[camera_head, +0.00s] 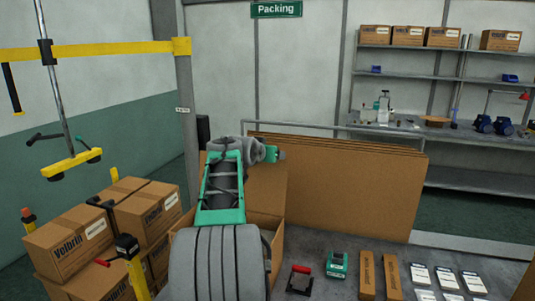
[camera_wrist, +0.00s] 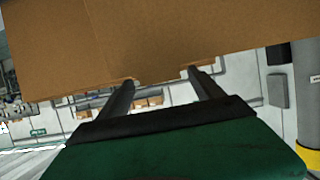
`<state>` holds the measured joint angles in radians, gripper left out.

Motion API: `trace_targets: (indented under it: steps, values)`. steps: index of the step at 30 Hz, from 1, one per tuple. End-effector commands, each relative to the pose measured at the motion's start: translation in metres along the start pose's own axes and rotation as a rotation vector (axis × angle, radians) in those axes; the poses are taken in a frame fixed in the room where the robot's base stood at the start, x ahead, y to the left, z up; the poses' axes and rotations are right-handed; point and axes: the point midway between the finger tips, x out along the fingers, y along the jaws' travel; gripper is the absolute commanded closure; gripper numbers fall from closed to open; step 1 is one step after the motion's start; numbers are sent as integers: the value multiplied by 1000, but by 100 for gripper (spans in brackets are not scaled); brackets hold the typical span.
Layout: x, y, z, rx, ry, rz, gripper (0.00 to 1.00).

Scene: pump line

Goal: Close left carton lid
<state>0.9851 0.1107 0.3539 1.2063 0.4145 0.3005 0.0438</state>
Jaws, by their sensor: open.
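An open brown carton (camera_head: 277,240) stands on the bench, mostly hidden behind my arm. A brown cardboard flap (camera_head: 268,188), which looks like its lid, stands raised at the carton's back. My gripper (camera_head: 281,155) is at the top of this flap in the head view, its fingers small and partly hidden. In the wrist view my gripper (camera_wrist: 162,76) is open, its two dark fingers apart with nothing between them. A broad cardboard panel (camera_wrist: 150,40) fills the top of that view, its edge at the fingertips. I cannot tell whether they touch.
Flat cardboard sheets (camera_head: 345,190) lean in a rack behind the bench. A red-handled tool (camera_head: 300,279), a green device (camera_head: 338,265), long brown boxes (camera_head: 367,275) and white cards (camera_head: 420,275) lie to the right. Closed cartons (camera_head: 148,210) are stacked at left, beside a yellow-topped post (camera_head: 182,100).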

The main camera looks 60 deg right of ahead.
Motion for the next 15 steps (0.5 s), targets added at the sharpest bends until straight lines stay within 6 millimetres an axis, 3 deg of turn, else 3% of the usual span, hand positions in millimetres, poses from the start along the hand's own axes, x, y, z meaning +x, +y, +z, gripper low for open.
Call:
trace_targets:
  steps: [2,15]
  values:
    - [0,0,0,0,0,0,25]
    - [0,0,0,0,-1,0,61]
